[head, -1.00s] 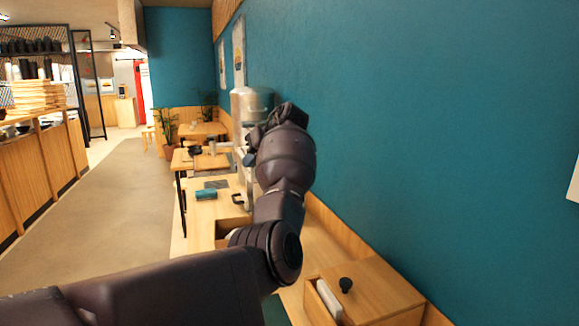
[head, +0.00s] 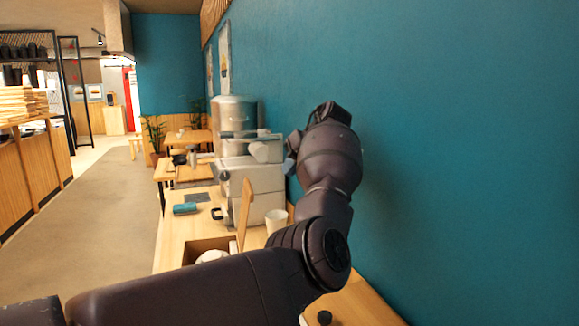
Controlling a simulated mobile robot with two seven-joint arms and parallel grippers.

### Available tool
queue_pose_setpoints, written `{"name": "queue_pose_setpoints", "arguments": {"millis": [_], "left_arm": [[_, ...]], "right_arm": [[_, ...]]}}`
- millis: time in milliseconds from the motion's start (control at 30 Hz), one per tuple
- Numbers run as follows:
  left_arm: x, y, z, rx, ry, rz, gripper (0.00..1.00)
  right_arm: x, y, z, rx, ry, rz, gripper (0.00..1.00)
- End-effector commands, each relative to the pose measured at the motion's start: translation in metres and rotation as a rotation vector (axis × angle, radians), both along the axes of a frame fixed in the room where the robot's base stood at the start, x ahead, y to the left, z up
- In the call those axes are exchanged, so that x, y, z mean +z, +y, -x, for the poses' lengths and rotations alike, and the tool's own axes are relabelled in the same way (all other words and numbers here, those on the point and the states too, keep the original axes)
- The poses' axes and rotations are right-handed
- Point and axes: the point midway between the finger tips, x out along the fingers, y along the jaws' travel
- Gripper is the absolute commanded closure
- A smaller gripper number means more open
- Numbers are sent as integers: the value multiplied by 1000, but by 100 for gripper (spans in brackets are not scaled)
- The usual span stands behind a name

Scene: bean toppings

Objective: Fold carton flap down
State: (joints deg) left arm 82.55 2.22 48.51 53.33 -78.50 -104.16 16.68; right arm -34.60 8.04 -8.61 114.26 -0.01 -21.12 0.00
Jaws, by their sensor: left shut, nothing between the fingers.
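An open brown carton (head: 190,247) stands on the wooden counter in the lower middle of the head view, partly hidden by my left arm. A tall brown flap (head: 245,208) stands upright at its right side. Something white shows inside the carton. My left arm crosses in front and bends upward. My left gripper (head: 291,163) is beyond the wrist, above and to the right of the flap and apart from it. It is shut and empty, and mostly hidden by my wrist. My right gripper is not in view.
A white cup (head: 277,219) stands just right of the flap. A grey machine (head: 255,185) stands behind it near the teal wall (head: 460,130). A teal packet (head: 186,209) lies left on the counter (head: 172,240). A black knob (head: 324,317) shows at the bottom.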

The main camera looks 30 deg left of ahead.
Motion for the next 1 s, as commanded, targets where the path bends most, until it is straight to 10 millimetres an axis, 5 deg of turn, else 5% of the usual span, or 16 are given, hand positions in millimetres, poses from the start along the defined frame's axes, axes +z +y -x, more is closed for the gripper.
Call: {"name": "queue_pose_setpoints", "arguments": {"millis": [400,1000], "left_arm": [[-58,48,4,0,2,2,100],[-49,75,30,-2,0,0,100]], "right_arm": [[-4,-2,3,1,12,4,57],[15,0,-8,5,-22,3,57]]}}
